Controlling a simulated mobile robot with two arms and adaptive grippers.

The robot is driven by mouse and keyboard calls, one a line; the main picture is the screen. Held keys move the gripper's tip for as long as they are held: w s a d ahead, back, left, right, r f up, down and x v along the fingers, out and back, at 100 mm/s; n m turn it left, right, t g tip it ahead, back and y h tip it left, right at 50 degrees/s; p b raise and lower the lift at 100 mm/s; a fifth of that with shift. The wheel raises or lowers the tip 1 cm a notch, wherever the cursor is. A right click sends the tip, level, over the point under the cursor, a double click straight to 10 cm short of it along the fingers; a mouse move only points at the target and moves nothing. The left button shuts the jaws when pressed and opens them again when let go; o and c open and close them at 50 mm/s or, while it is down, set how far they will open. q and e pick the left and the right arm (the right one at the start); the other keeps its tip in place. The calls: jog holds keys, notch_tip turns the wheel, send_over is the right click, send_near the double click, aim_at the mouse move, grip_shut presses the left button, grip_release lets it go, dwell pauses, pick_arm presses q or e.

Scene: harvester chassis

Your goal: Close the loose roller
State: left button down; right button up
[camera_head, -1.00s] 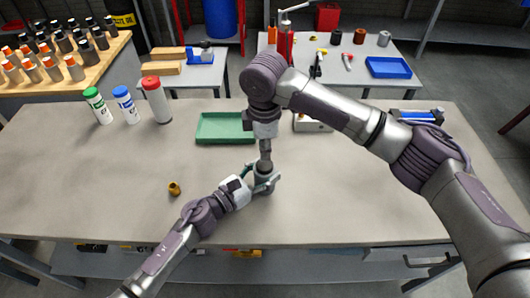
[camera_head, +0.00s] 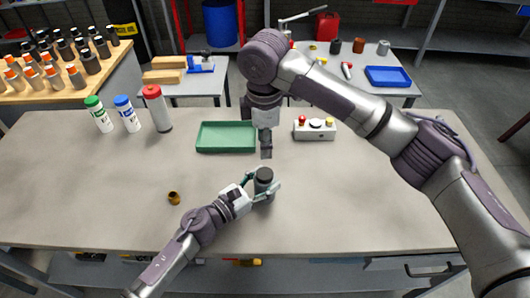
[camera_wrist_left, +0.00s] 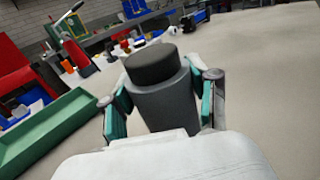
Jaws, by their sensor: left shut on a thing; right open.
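The roller (camera_head: 265,177) is a grey upright cylinder with a dark, narrower top. My left gripper (camera_head: 262,188) is shut around its sides. The left wrist view shows the roller (camera_wrist_left: 162,98) between both teal-padded fingers, with its dark top above them. I cannot tell whether its base touches the table. My right gripper (camera_head: 266,153) points down just behind the roller's top, apart from it, and appears empty. A small brass-coloured piece (camera_head: 173,198) lies on the table to the left.
A green tray (camera_head: 226,149) lies behind the left gripper. A white button box (camera_head: 314,135) with red and yellow buttons stands behind to the right. Several bottles, including a red-capped one (camera_head: 157,113), stand at back left. The table's front right is clear.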

pick_arm(q)
jog(key=shift+f, duration=0.1)
pick_arm(e)
notch_tip(320, 180, up, 6)
jog(key=shift+s, duration=0.15)
pick_arm(q)
jog(key=shift+c, duration=1.2)
grip_release()
jog(key=v, duration=1.2)
jog(key=shift+a, duration=0.1)
